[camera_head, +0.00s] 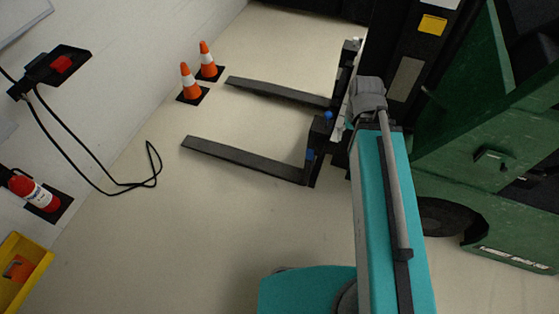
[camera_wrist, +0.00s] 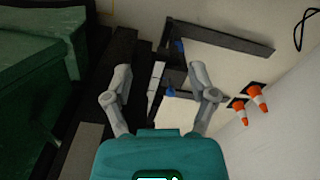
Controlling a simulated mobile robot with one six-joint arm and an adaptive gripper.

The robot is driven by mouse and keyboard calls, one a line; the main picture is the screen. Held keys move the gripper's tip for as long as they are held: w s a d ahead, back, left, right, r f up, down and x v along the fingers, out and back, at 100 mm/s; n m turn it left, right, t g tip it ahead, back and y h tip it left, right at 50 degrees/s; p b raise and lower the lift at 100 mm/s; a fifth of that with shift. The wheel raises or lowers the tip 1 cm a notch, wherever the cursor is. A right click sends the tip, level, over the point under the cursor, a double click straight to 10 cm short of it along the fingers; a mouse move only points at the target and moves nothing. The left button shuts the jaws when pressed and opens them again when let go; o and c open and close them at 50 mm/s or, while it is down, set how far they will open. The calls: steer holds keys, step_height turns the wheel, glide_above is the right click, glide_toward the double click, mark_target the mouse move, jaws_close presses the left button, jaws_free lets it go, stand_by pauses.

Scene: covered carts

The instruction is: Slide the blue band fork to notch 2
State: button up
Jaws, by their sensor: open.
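The blue band fork (camera_head: 245,160) is the near one of two dark forks on the green forklift, with a blue band low on its upright part. It shows at the top of the wrist view (camera_wrist: 225,38). A blue knob (camera_head: 328,115) sits at its upper end, also in the wrist view (camera_wrist: 170,92). The other fork (camera_head: 280,92) lies farther back, beside the cones. My gripper (camera_wrist: 160,68) is open and empty, its fingers spread over the carriage, not visibly touching the knob. A pale strip (camera_wrist: 155,84) lies along the carriage; notch marks are too small to read.
The green forklift body (camera_head: 480,130) and dark mast fill the right. Two orange cones (camera_head: 190,80) stand on the left near the far fork. Floor before the forks is clear.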

steer(key=shift+w+f+b, duration=0.15)
steer(key=shift+f+b, duration=0.35)
steer(key=c, duration=0.4)
steer(key=shift+w+d+f+n+h+b, duration=0.1)
steer(key=shift+w+f+n+h+b, duration=0.2)
steer(key=shift+f+b, duration=0.3)
steer(key=shift+w+f+n+h+b, duration=0.1)
steer(key=shift+f+n+h+b, duration=0.1)
steer(key=shift+f+n+b, duration=0.3)
jaws_close()
steer(key=w+a+f+n+t+h+b, duration=0.1)
steer(key=w+f+n+t+h+b, duration=0.2)
steer(key=f+n+b, duration=0.55)
steer(key=w+a+f+n+t+h+b, duration=0.1)
steer(key=w+f+n+h+b, duration=0.4)
steer(key=b, duration=0.6)
steer(key=w+a+f+n+t+h+b, duration=0.1)
steer(key=w+a+f+n+t+b, duration=0.3)
steer(key=b, duration=0.6)
steer(key=w+a+f+n+t+h+b, duration=0.1)
steer(key=w+a+f+n+t+b, duration=0.3)
steer(key=b, duration=0.7)
steer(key=a+f+n, duration=0.2)
steer(key=a+n, duration=0.2)
steer(key=shift+w+a+t+h, duration=0.2)
steer(key=shift+a+t+h, duration=0.2)
